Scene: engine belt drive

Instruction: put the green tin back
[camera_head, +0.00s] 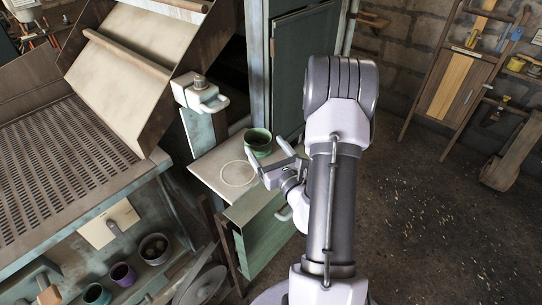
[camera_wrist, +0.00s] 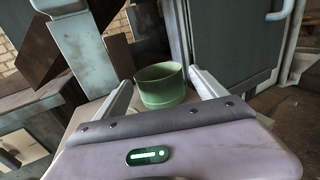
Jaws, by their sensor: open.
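The green tin (camera_head: 258,142) stands upright on a small pale shelf top (camera_head: 207,168) beside the machine. It is open at the top and looks dark inside. A pale ring outline (camera_head: 238,173) is marked on the shelf, just to the left and in front of the tin. My gripper (camera_head: 272,164) is open just in front of the tin. In the wrist view the tin (camera_wrist: 161,86) sits ahead, between the two spread fingers (camera_wrist: 163,92). I cannot tell whether either finger touches it.
A grey clamp-like fitting (camera_head: 199,94) juts out above the shelf. A green cabinet (camera_head: 303,65) stands behind the tin. A perforated bench (camera_head: 60,165) fills the left, with several small pots (camera_head: 123,273) below. Open floor lies to the right.

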